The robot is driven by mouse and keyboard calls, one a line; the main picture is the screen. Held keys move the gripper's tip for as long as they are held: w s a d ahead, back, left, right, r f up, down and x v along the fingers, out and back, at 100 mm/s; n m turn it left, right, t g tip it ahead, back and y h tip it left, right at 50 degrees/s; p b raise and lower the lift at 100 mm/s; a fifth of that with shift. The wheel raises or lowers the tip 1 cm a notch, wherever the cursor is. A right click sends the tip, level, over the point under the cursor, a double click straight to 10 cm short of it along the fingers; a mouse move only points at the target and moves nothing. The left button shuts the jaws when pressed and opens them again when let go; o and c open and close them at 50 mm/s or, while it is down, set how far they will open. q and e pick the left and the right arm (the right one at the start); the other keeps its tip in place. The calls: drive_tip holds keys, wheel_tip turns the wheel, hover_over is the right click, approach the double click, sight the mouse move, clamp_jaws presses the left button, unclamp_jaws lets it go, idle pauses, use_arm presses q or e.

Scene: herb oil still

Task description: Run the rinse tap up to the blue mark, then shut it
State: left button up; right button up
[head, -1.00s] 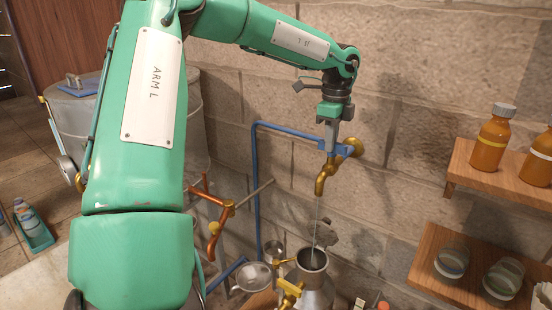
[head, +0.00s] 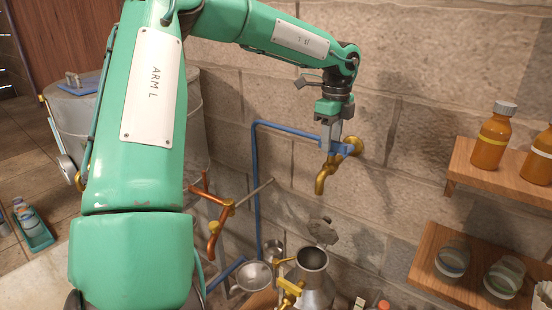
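No water stream shows below the spout. A metal can (head: 313,260) with an open mouth stands below the tap. I cannot make out a blue mark or the water level inside it. My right gripper is out of view.
A blue pipe (head: 256,190) runs along the wall to the tap. A copper pipe with brass fittings (head: 214,227) and a small metal pan (head: 253,276) are left of the can. Shelves at right hold amber bottles (head: 491,137) and glass jars (head: 452,260).

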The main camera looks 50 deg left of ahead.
use_arm(q)
drive_tip(key=shift+r+b, duration=0.3)
drive_tip(key=shift+r, duration=0.6)
wheel_tip(320, 180, up, 12)
drive_tip(key=b, duration=0.1)
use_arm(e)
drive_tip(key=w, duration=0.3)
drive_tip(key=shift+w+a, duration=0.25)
